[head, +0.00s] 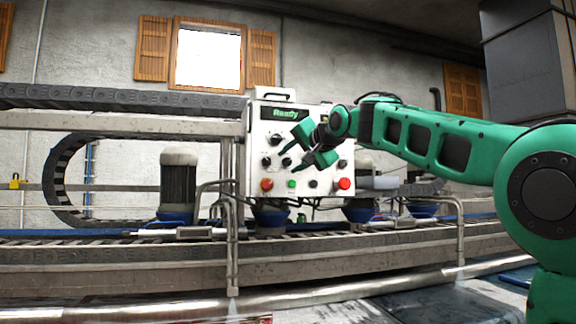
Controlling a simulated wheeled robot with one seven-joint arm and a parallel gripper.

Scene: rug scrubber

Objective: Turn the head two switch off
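The white control panel (256,128) stands upright at the middle of the view, with a lit green "Ready" display (286,113). Black rotary switches show on its face, such as one at the upper left (276,139), one below it (267,161) and one near my fingertips (287,162). The labels are too small to read, so I cannot tell which is the head two switch. My green gripper (297,157) is in front of the panel, its two fingers spread apart. It hides part of the panel's middle and right. I cannot tell whether it touches a switch.
Along the panel's bottom are a red button (267,184), a green button (292,184), a black knob (313,183) and a larger red button (344,183). A metal pipe rail (232,250) stands before the machine beam (120,262). A grey motor (178,185) stands left.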

